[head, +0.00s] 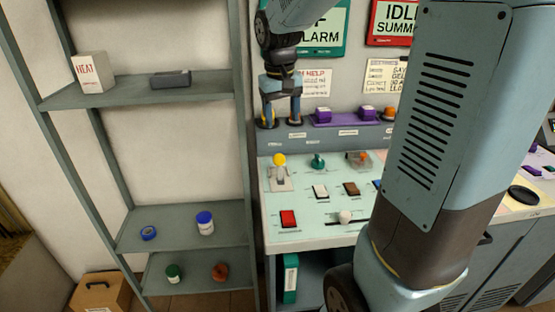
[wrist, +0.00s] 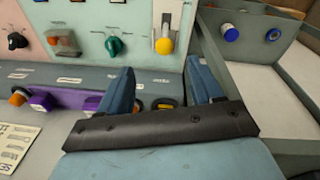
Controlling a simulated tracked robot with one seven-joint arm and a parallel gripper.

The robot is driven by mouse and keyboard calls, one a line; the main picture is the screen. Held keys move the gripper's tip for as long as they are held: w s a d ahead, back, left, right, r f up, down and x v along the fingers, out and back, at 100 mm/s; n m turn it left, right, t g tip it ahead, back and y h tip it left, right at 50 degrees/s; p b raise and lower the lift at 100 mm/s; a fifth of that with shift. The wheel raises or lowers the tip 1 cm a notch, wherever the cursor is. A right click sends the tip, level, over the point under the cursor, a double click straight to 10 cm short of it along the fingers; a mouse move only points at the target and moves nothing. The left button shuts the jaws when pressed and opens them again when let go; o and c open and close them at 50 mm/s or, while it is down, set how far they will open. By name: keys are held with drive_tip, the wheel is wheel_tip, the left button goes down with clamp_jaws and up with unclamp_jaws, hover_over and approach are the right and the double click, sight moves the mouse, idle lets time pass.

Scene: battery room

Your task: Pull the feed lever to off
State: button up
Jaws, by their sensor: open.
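A lever with a yellow round knob (head: 279,160) stands on a pale plate at the left end of the console (head: 300,237). No label naming it is readable. In the wrist view the yellow knob (wrist: 164,46) lies just beyond the gap between my fingertips, apart from them. My gripper (head: 282,118) is open and empty, pointing down over the console's back ledge, behind the lever. Its two fingers also show in the wrist view (wrist: 161,82). A slider with a white knob (head: 345,216) sits in a slot near the front edge.
Purple blocks (head: 322,116) sit on the ledge. A grey shelf rack (head: 215,92) stands close at left.

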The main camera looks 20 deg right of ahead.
drive_tip(key=g, duration=0.1)
approach(279, 155)
drive_tip(key=f, duration=1.2)
drive_tip(key=shift+w+d, duration=0.1)
drive_tip(key=shift+d, duration=0.3)
drive_tip(key=shift+c, duration=0.5)
clamp_jaws()
drive_tip(key=shift+d, duration=0.1)
